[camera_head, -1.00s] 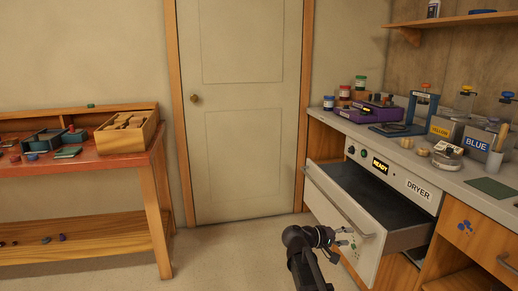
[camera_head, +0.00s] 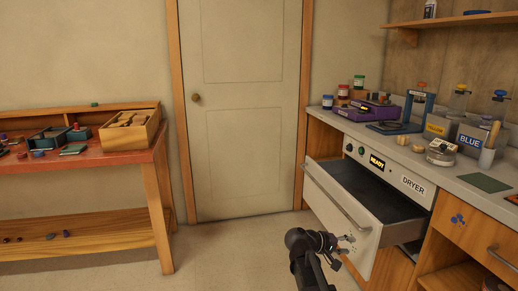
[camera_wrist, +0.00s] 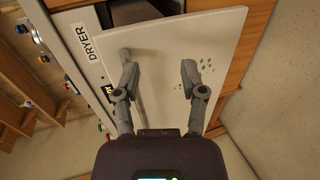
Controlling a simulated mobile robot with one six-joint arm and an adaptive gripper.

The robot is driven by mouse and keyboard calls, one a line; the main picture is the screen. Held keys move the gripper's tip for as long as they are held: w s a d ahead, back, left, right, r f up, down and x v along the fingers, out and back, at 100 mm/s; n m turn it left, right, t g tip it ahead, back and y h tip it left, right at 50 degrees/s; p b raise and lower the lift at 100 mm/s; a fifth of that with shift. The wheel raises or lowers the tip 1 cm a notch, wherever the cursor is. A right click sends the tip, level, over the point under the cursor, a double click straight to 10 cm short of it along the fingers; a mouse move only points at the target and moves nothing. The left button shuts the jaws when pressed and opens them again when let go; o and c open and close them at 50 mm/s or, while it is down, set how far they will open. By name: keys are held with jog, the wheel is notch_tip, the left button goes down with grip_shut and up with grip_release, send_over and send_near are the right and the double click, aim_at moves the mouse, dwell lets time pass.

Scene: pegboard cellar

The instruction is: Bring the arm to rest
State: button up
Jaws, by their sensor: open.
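My gripper (camera_head: 346,245) is at the end of my dark arm, low in front of the pulled-out dryer drawer. In the wrist view my gripper (camera_wrist: 160,82) has its two fingers spread wide with nothing between them. The drawer's pale front panel (camera_wrist: 155,45) lies beyond the fingers, and its bar handle (camera_wrist: 124,62) is beside the left finger. In the head view the drawer (camera_head: 365,186) is open, with a dark interior that looks empty. I cannot tell whether a finger touches the panel.
The dryer counter (camera_head: 450,172) holds jars, a purple device (camera_head: 373,109) and YELLOW and BLUE containers. A red-topped bench (camera_head: 90,160) with a wooden box (camera_head: 130,133) stands at left. A closed door (camera_head: 245,110) is at the back. The floor (camera_head: 220,250) between them is clear.

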jog(key=s+a+f+m+g+y, duration=0.1)
jog(key=s+a+f+g+y, duration=0.1)
jog(key=s+f+y, duration=0.5)
jog(key=s+a+f+m+g+y, duration=0.1)
jog(key=s+a+f+y, duration=0.4)
jog(key=s+a+y, duration=0.4)
notch_tip(320, 180, up, 37)
jog(key=h+p, duration=0.2)
jog(key=p, duration=3.6)
jog(key=shift+w+a+r, duration=0.15)
jog(key=shift+w+a, duration=0.05)
jog(key=shift+w, duration=0.2)
